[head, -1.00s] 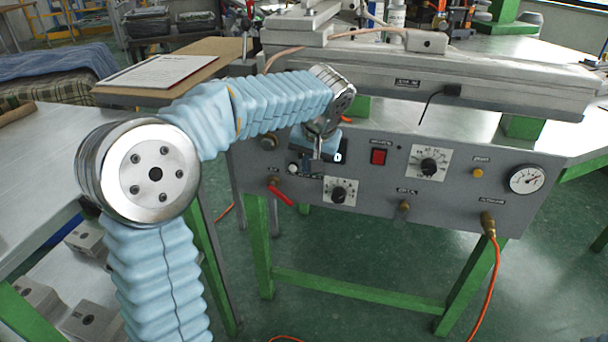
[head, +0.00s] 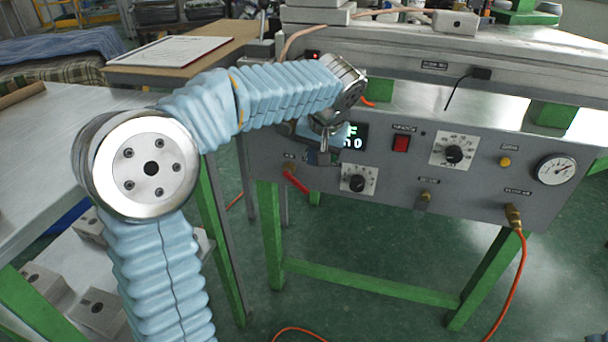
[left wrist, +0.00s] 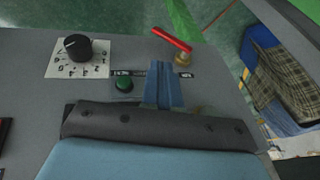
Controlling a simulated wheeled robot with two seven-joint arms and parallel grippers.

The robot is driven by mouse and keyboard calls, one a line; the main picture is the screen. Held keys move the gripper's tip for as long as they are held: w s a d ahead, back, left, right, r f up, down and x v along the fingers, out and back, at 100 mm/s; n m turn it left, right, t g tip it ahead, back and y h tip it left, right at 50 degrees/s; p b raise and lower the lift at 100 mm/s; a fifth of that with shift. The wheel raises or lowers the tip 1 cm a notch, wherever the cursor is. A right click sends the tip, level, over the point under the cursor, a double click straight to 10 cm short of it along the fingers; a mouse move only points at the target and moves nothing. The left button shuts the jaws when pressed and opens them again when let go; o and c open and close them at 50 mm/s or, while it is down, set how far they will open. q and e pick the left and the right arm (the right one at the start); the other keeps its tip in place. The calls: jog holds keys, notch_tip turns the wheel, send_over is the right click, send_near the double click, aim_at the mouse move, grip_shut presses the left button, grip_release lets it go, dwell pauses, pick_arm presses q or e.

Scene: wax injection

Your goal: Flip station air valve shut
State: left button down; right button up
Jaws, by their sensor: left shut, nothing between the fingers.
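The air valve is a red lever (head: 296,181) on a brass fitting at the lower left of the grey panel, slanting down to the right. In the left wrist view the red lever (left wrist: 171,39) slants up to the left from its brass fitting (left wrist: 183,60). My left gripper (head: 318,156) is in front of the panel, just above and right of the lever. In the left wrist view its blue fingers (left wrist: 162,80) are together and empty, their tips close to the lever; contact cannot be told. My right gripper is not in view.
A green button (left wrist: 124,83) and a black dial (left wrist: 78,47) are beside the fingers. The panel also carries a red switch (head: 401,143), another dial (head: 454,154) and a gauge (head: 556,170). An orange hose (head: 521,270) hangs at the right. A clipboard (head: 172,50) lies left.

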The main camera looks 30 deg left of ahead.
aim_at(297, 181)
pick_arm(q)
jog(key=x, duration=0.9)
jog(key=shift+w+f, duration=0.1)
jog(key=shift+f, duration=0.25)
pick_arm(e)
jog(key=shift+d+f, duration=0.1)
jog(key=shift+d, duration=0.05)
pick_arm(q)
jog(key=shift+b, duration=0.3)
jog(key=shift+f+b, duration=0.5)
jog(key=shift+b, duration=0.05)
jog(key=shift+r, duration=0.15)
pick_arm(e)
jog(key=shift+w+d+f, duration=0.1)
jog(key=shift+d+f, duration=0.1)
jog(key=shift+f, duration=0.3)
pick_arm(q)
jog(key=shift+r, duration=0.15)
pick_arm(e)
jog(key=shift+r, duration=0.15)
pick_arm(q)
jog(key=shift+r+p, duration=0.7)
jog(key=shift+p, duration=0.05)
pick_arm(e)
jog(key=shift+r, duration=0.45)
